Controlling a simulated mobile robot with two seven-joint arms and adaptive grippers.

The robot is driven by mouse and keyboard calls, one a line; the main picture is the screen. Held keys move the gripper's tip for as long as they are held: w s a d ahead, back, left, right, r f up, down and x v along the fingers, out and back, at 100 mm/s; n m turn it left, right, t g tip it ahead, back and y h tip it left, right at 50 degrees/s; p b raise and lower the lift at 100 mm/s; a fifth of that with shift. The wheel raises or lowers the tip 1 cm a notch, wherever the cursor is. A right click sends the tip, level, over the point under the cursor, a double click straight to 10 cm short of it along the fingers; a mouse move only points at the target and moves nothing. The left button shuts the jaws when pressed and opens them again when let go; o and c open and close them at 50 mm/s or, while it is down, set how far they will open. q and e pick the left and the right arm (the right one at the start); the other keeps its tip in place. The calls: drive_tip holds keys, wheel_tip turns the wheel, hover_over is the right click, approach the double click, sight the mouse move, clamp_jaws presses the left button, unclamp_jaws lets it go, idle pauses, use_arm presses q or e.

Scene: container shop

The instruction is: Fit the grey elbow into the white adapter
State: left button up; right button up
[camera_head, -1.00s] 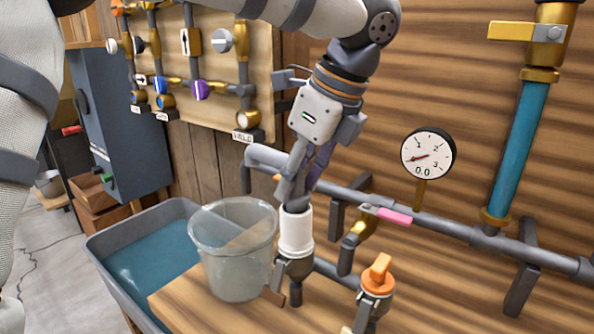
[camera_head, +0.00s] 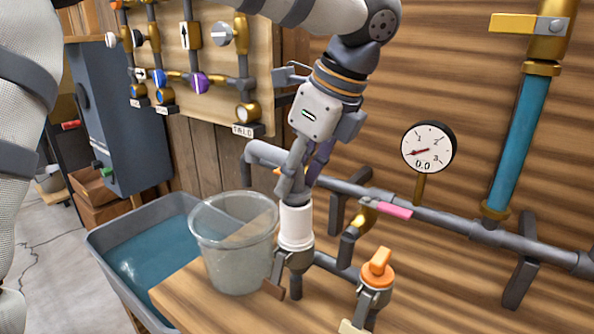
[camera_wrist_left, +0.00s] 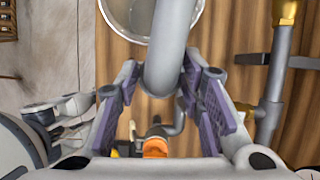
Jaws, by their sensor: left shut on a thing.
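My left gripper (camera_head: 294,188) is shut on the grey elbow (camera_head: 265,154), directly above the white adapter (camera_head: 296,228). The elbow reaches left from the fingers and its free end turns down over the clear bucket. In the left wrist view the elbow (camera_wrist_left: 172,45) runs up from between the purple finger pads (camera_wrist_left: 160,98). The white adapter stands upright on a grey fitting. The elbow's lower end is at the adapter's mouth, largely covered by the fingers; I cannot tell how deep it sits. My right gripper is not in view.
A clear bucket (camera_head: 235,262) stands left of the adapter, beside a grey tub (camera_head: 110,243) of blue water. A wall pipe (camera_head: 450,224) with a pink-handled valve (camera_head: 392,210) and a gauge (camera_head: 428,148) runs right. An orange-handled valve (camera_head: 377,268) stands close in front.

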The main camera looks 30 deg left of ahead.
use_arm(q)
drive_tip(key=shift+f, duration=0.4)
drive_tip(key=o, duration=1.3)
drive_tip(key=v, duration=1.2)
